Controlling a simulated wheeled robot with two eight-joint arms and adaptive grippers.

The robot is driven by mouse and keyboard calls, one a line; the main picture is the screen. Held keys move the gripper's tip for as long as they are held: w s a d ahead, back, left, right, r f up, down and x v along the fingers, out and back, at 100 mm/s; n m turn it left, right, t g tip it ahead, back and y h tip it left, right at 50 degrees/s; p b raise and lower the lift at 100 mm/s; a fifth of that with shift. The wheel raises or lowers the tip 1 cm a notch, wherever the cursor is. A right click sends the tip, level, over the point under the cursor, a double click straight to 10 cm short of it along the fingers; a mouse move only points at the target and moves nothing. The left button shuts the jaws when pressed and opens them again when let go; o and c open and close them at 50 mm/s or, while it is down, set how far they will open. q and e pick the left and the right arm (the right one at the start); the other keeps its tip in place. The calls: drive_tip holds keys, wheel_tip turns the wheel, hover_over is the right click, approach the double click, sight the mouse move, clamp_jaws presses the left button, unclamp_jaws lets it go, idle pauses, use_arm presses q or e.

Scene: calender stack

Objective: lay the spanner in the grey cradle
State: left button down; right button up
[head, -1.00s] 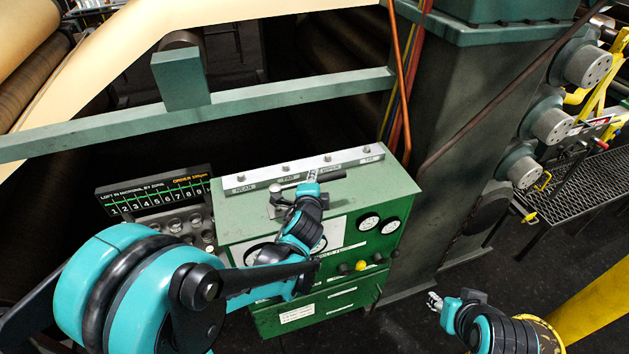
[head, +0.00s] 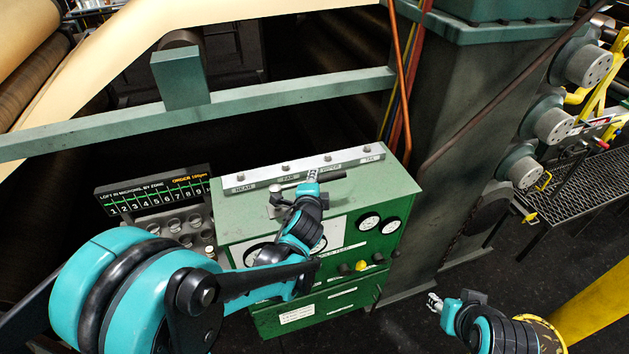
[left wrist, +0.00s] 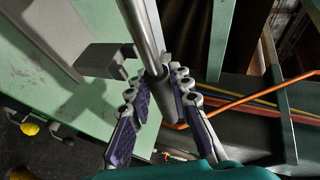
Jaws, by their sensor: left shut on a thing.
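The spanner is a metal bar with a dark grip (head: 333,175), lying roughly level over the top of the green cabinet. In the left wrist view its bar (left wrist: 142,28) runs from the top edge down to the dark grip between the fingers. My left gripper (head: 313,176) is shut on the spanner; its fingers (left wrist: 158,98) also show in the left wrist view. A grey bracket, apparently the cradle (head: 275,203), stands on the cabinet top near the spanner's left end. I cannot tell whether they touch. My right gripper (head: 434,301) hangs low at right, away from the cabinet; its jaw state is unclear.
The green cabinet (head: 385,200) has gauges and knobs on its front. A pale labelled strip (head: 262,180) with several studs runs along its back edge. A numbered panel (head: 155,196) stands at its left. A dark machine column (head: 460,130) and orange pipe (head: 400,90) rise behind at right.

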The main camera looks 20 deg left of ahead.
use_arm(q)
drive_tip(key=shift+f+b, duration=1.4)
drive_tip(key=c, duration=0.6)
unclamp_jaws()
drive_tip(key=shift+c, duration=0.2)
drive_tip(key=shift+s, duration=0.1)
drive_tip(key=p+v, duration=0.3)
drive_tip(key=v, duration=0.4)
drive_tip(key=shift+s+r, duration=0.2)
drive_tip(key=shift+s, duration=0.15)
idle(0.8)
idle(0.5)
